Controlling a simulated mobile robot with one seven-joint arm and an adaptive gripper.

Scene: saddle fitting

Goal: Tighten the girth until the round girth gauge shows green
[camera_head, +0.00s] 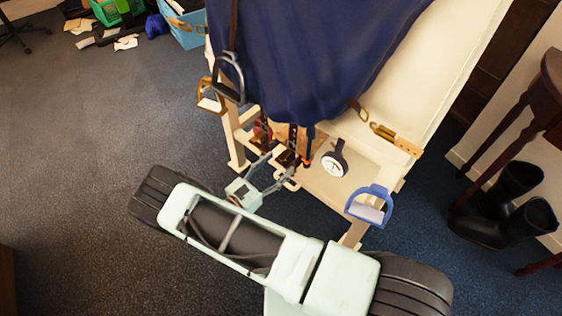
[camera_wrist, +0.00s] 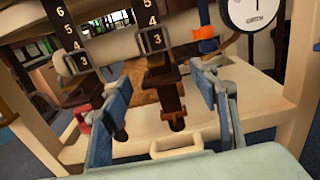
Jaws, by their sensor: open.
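The round girth gauge (camera_head: 334,165) has a white face and dark rim and hangs at the front of the saddle stand; I cannot read its colour. Its lower part, marked GIRTH, shows in the wrist view (camera_wrist: 252,14), with a dark needle pointing up. Two dark numbered straps, the left (camera_wrist: 68,35) and the right (camera_wrist: 150,25), hang side by side, each at 3 beside a pale buckle. In the head view my gripper (camera_head: 275,170) is below the straps.
A dark blue cloth (camera_head: 310,50) covers the cream stand (camera_head: 430,60). A blue stirrup (camera_head: 370,204) hangs right, a grey one (camera_head: 230,80) and a brown one (camera_head: 208,96) left. Black boots (camera_head: 505,205) stand by a dark table.

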